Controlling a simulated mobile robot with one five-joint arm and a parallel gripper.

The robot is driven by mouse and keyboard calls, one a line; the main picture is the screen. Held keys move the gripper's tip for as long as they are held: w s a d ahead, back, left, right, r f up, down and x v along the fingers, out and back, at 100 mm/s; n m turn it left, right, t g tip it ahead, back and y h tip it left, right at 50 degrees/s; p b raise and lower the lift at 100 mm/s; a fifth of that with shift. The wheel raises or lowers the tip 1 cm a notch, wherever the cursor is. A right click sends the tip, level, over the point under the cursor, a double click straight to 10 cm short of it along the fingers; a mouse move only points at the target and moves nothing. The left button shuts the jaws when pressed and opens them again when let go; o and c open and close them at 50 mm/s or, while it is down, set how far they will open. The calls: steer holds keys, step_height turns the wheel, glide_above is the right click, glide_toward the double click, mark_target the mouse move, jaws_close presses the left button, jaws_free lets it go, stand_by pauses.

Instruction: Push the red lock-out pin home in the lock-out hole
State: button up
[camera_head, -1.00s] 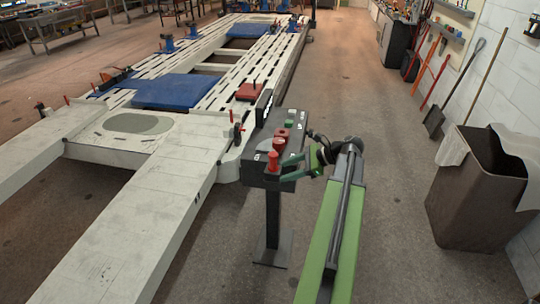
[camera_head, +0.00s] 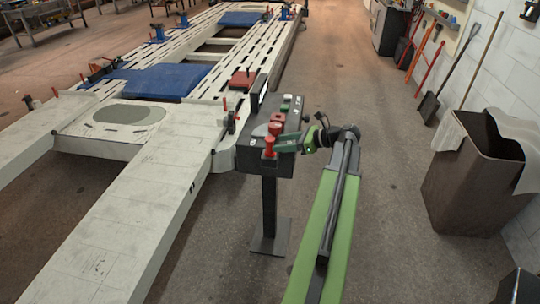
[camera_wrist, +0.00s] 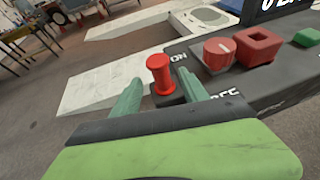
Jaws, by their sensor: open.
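The red lock-out pin (camera_wrist: 161,75) stands upright near the corner of the dark control box (camera_wrist: 262,88), its round head on top and a flange lower down. In the head view the pin (camera_head: 269,146) is at the near end of the box top. My gripper (camera_wrist: 158,90) is open, with one green finger on each side of the pin in the wrist view. No clear contact shows. The lock-out hole is hidden, so I cannot tell how deep the pin sits. In the head view my gripper (camera_head: 279,146) reaches the pin from the right.
A red round knob (camera_wrist: 219,54), a red square part (camera_wrist: 258,48) and a green button (camera_wrist: 306,37) sit beside the pin on the box. A white frame bench (camera_head: 130,215) lies to the left.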

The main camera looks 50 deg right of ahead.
mark_target(270, 145)
steer(key=b+x, duration=0.1)
steer(key=x, duration=0.1)
steer(key=b+x, duration=0.1)
steer(key=x, duration=0.2)
steer(key=shift+s+f, duration=0.1)
steer(key=shift+f, duration=0.3)
steer(key=shift+w+a+b, duration=0.1)
steer(key=shift+w+b, duration=0.2)
jaws_close()
